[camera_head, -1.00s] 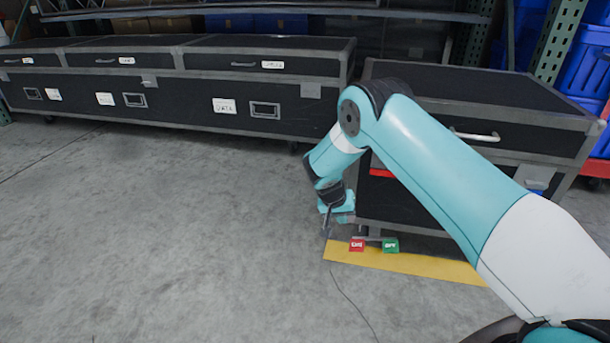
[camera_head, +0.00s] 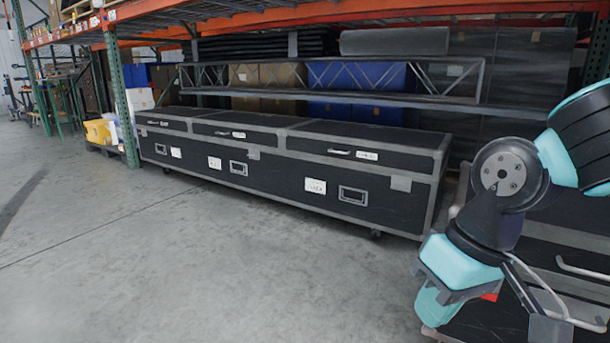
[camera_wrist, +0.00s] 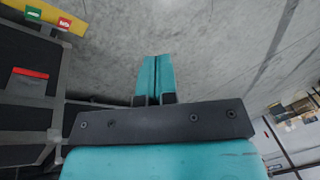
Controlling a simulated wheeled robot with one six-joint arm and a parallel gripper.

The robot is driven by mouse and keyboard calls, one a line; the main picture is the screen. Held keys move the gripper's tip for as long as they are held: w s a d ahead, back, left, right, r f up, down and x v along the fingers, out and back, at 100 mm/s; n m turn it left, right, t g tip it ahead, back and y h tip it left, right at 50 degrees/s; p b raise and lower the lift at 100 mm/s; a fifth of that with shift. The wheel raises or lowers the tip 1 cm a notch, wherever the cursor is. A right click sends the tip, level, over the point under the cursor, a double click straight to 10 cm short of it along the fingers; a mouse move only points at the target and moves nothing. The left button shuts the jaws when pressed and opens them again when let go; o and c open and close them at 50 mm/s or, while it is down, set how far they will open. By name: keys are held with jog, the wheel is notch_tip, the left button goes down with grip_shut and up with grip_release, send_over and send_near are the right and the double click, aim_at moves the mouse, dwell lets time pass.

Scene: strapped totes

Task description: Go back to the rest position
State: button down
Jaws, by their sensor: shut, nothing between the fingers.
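In the wrist view my gripper (camera_wrist: 155,78) is shut, its two teal fingers together with nothing between them, above bare grey floor. In the head view my folded arm fills the right side, and the end of it hangs in front of a black case (camera_head: 580,238) with grey edging. My arm hides much of that case. The case also shows at the left of the wrist view (camera_wrist: 25,120), apart from the fingers.
A long row of black cases (camera_head: 270,178) stands in front of an orange-beamed rack (camera_head: 250,24). Green and red tags (camera_wrist: 34,13) and a yellow strip (camera_wrist: 75,26) lie beside the near case. The floor at left is clear.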

jog(key=s+r+n+y+p, duration=0.1)
jog(key=s+r+n, duration=0.2)
jog(key=s, duration=0.7)
notch_tip(320, 180, up, 38)
jog(key=w+p, duration=0.1)
jog(key=p, duration=3.7)
jog(key=shift+a+m+g, duration=0.3)
jog(key=shift+f, duration=0.15)
